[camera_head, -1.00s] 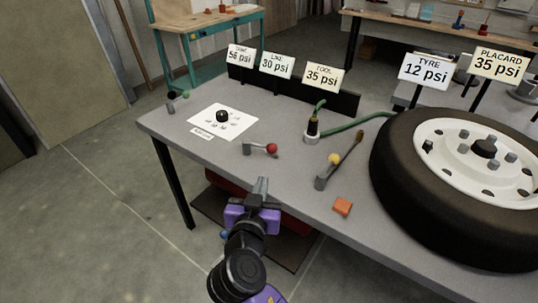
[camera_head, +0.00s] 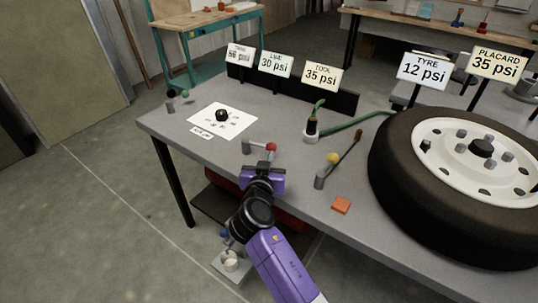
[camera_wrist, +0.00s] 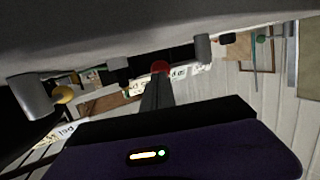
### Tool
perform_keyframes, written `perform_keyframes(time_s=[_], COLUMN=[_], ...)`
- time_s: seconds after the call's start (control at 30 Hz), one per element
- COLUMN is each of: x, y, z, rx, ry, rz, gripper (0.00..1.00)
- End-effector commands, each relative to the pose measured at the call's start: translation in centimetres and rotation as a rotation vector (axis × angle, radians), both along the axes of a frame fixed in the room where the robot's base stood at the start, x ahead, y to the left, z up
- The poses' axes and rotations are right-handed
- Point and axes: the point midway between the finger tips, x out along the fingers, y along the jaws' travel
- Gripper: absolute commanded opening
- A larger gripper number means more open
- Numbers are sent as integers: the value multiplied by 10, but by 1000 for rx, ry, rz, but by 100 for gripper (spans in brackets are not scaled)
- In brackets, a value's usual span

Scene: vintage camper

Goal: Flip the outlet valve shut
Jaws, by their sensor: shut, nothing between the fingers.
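Three small grey lever valves stand on the grey bench. None has a readable name, so I cannot tell which is the outlet valve. The red-knobbed valve (camera_head: 247,147) is nearest my gripper, its red knob (camera_head: 271,147) pointing right. The yellow-knobbed valve (camera_head: 320,179) is further right, and the green-knobbed valve (camera_head: 171,105) is at the back left corner. My gripper (camera_head: 263,166) is shut and empty, just in front of the red knob. In the wrist view the shut fingers (camera_wrist: 157,92) point at the red knob (camera_wrist: 160,67); contact is unclear.
A large tyre (camera_head: 400,190) fills the bench's right side. An orange block (camera_head: 341,205), a black knob (camera_head: 222,115) on white paper, and a green hose (camera_head: 355,123) lie around. Cards reading LINE 30, TOOL 35 and TYRE 12 psi stand behind.

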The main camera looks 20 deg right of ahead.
Motion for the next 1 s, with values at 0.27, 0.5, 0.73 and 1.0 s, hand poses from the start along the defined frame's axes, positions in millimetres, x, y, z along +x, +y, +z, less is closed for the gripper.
perform_keyframes(time_s=[0.27, 0.5, 0.73, 1.0], x=[13, 13, 16, 33], y=[-6, -6, -14, -36], z=[-3, -3, -2, -7], rx=[1, 0, 2, 1], ry=[-1, 0, 7, -3], rz=[1, 1, 60, 137], gripper=[0, 0, 0, 0])
